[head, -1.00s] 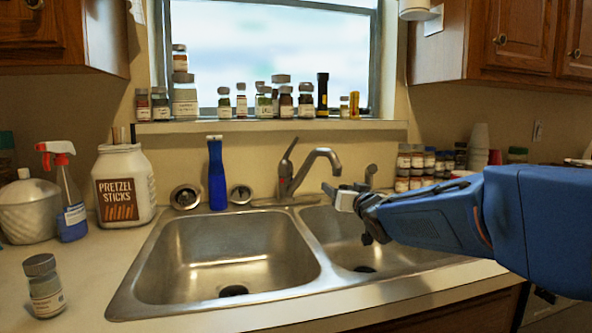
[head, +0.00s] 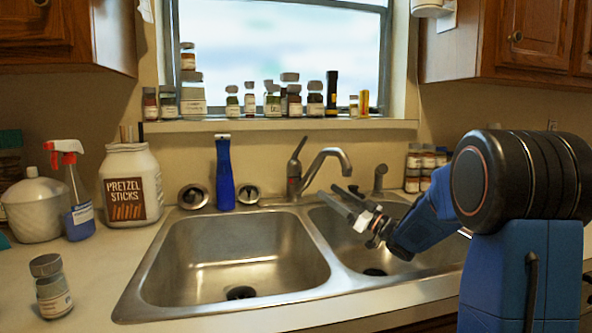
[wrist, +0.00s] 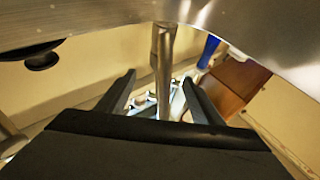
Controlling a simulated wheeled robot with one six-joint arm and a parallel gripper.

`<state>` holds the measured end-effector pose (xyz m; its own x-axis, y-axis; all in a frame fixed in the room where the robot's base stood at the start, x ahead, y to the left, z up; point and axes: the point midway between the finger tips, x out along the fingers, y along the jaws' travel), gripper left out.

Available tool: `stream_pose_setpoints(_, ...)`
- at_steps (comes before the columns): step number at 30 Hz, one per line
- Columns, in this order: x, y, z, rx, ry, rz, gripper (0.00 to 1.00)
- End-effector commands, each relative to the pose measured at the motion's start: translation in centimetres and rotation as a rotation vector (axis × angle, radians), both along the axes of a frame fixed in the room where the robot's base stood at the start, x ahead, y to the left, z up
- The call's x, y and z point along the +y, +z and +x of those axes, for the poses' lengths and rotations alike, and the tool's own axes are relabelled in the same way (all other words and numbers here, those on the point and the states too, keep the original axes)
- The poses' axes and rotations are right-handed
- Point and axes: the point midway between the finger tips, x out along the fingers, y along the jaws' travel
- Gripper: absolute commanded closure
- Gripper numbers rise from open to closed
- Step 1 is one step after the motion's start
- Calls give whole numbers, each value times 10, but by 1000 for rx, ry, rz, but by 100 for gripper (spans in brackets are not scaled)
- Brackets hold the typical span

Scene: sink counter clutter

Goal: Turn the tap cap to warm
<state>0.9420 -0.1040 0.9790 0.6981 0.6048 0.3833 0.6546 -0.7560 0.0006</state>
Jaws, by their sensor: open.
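The steel tap (head: 294,182) stands behind the sink, its lever cap (head: 298,149) tilted up to the right and its curved spout (head: 330,156) reaching right. My gripper (head: 338,198) is open and empty over the right basin, to the right of the tap body and below the spout. Its fingers point up and left toward the tap, with a gap showing between them and it. In the wrist view, a metal tube of the tap (wrist: 164,72) appears beyond and between the spread fingers of my gripper (wrist: 160,90). I cannot make out the lever cap there.
The double sink (head: 245,258) lies in front. A blue bottle (head: 225,175) stands left of the tap, and a side sprayer (head: 378,180) stands right of it, close to my gripper. Several jars line the window sill (head: 280,126). A pretzel jar (head: 130,185) stands farther left.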

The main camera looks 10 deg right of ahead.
Motion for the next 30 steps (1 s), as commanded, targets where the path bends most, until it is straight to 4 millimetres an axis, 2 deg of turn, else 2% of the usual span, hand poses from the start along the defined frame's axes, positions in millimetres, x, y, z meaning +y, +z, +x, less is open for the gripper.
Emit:
stream_pose_setpoints(21, 74, 47, 85, 0, 0, 0, 40)
stream_pose_setpoints(30, 96, 61, 111, 1, -2, 1, 40)
